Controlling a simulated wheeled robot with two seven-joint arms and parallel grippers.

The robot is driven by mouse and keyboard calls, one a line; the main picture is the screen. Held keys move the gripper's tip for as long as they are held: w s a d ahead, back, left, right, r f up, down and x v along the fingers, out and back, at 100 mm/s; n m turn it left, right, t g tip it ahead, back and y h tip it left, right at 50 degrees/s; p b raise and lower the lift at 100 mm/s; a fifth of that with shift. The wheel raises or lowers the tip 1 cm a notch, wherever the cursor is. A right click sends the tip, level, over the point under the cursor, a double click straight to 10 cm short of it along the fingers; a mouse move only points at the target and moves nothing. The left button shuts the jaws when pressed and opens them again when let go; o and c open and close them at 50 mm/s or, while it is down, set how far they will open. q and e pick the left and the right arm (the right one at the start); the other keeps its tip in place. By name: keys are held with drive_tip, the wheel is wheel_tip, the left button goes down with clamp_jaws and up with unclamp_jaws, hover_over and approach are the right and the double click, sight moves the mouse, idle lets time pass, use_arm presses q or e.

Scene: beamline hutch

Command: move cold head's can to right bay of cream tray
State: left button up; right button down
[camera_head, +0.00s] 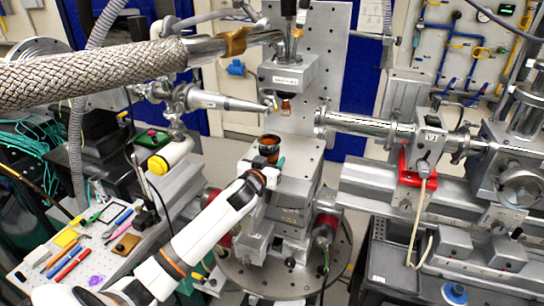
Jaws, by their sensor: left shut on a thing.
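The can (269,146) is a small brown cylinder with a dark open top, at the middle of the view. It is below the cold head (288,75), a grey block with a copper tip (286,104) hanging from it, and is apart from that tip. My left gripper (267,164) is shut on the can from the front. The white arm and the gripper hide part of the can's lower side. I cannot tell whether the can touches the grey stage (299,176) beneath. I cannot make out a cream tray with bays. My right gripper is not in view.
A pointed metal nozzle (225,101) reaches in from the left and a steel beam pipe (365,125) from the right, both near the can. A braided hose (90,75) crosses the upper left. A pale perforated board (45,267) with several tools lies at lower left.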

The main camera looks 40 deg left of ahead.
use_arm(q)
drive_tip(key=v, duration=0.2)
drive_tip(key=p+v, duration=0.1)
drive_tip(key=v, duration=0.1)
drive_tip(key=shift+f, duration=0.2)
idle(0.9)
